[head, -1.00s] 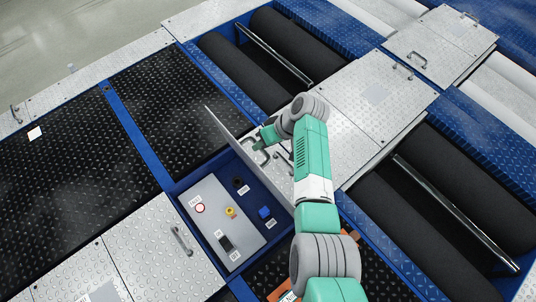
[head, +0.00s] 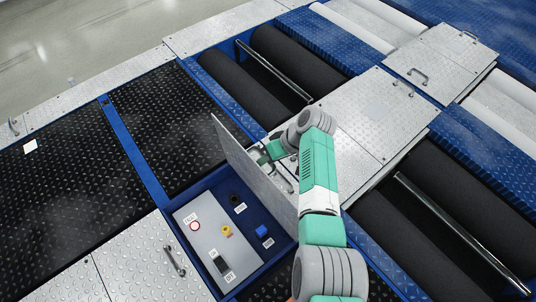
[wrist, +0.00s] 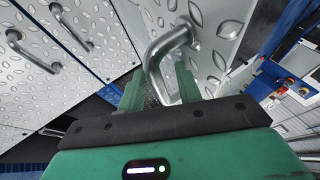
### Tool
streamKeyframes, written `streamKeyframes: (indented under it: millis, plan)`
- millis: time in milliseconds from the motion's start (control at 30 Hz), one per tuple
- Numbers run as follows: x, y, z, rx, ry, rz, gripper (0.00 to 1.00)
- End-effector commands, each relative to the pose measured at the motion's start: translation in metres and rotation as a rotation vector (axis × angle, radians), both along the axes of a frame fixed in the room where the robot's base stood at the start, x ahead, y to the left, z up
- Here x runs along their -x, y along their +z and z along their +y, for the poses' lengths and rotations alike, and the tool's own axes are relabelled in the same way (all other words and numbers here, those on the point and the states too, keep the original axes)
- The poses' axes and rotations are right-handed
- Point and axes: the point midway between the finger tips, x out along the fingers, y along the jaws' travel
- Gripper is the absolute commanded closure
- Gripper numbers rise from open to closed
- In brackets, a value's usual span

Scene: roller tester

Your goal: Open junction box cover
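The junction box cover (head: 255,165) is a thin metal plate, swung up and standing steeply at the right side of the open box. Its plain underside faces the head camera. Its outer side, patterned with raised treads, shows in the wrist view (wrist: 213,60). My gripper (head: 268,158) is behind the cover on that outer side, partly hidden by it. In the wrist view, my gripper's green fingers (wrist: 160,88) sit on either side of the bent metal cover handle (wrist: 153,62), which is held between them.
The open box shows a grey control panel (head: 205,250) with a yellow knob (head: 227,231), a red-ringed button (head: 195,226) and a black switch. Black rollers (head: 285,60) lie beyond the cover. Tread plates with handles (head: 174,262) surround the box.

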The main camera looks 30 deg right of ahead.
Motion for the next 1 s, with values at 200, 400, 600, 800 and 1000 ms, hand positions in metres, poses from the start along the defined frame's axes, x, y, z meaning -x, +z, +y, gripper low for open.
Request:
streamKeyframes:
  millis: [200,400,600,800,1000]
  plan:
    - [-0.002,0.004,-0.001,0.000,-0.001,-0.006,0.65]
    - [0.003,0.029,-0.012,0.001,-0.003,-0.009,0.65]
    - [0.014,0.060,-0.032,0.001,-0.001,-0.008,0.65]
    - [0.019,0.069,-0.039,0.001,-0.001,-0.005,0.65]
    - [0.019,0.069,-0.040,0.001,-0.001,-0.007,0.65]
